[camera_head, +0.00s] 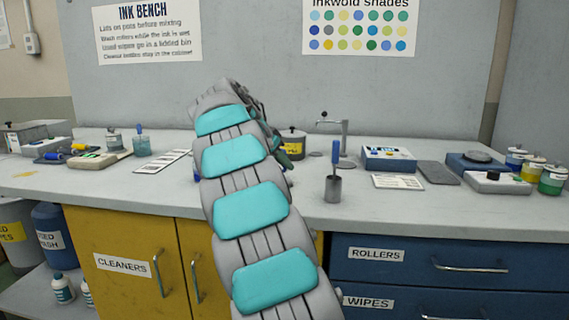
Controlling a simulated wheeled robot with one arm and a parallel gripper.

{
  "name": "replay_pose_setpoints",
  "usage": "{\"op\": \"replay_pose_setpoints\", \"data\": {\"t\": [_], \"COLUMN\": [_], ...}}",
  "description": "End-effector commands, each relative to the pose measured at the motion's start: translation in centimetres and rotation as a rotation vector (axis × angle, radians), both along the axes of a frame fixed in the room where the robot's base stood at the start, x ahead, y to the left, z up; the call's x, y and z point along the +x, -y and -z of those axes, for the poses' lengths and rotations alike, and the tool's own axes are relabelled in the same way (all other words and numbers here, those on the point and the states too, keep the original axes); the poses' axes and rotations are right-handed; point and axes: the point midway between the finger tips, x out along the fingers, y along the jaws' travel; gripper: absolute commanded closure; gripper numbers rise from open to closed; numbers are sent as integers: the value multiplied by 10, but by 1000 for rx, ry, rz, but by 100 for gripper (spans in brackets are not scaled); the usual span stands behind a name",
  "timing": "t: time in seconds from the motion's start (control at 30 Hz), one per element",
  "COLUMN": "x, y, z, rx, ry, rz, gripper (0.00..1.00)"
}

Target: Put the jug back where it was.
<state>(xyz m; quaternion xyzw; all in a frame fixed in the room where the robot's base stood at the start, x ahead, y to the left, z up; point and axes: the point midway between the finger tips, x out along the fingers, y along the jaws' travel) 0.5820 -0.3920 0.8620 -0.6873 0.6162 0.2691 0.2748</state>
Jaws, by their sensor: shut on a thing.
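My grey and teal arm reaches up and away over the bench and hides what lies behind it. At its far end, a dark and teal part of my gripper (283,157) shows past the arm's right edge. The fingertips are hidden. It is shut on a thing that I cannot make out. I cannot pick out a jug on the bench top (360,201); small blue bits show on both sides of the arm at bench height, too little to name.
A pot (293,143) stands just behind the arm. To the right are a tall metal stand (345,140), a grey cup with a blue-handled tool (333,187), a blue device (389,158) and several ink jars (553,179). A glass with a brush (142,145) stands left.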

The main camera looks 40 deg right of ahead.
Motion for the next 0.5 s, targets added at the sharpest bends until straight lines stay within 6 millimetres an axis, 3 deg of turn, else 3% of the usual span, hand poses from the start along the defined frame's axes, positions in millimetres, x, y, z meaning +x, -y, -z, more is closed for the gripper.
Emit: {"op": "replay_pose_setpoints", "data": {"t": [0.17,0.2,0.43,0.5], "x": [0,0,0,0], "y": [0,0,0,0], "z": [5,3,3,3], "rx": [0,0,0,0], "ry": [0,0,-1,-1], "rz": [0,0,-1,-1], "gripper": [100,84,58,57]}}
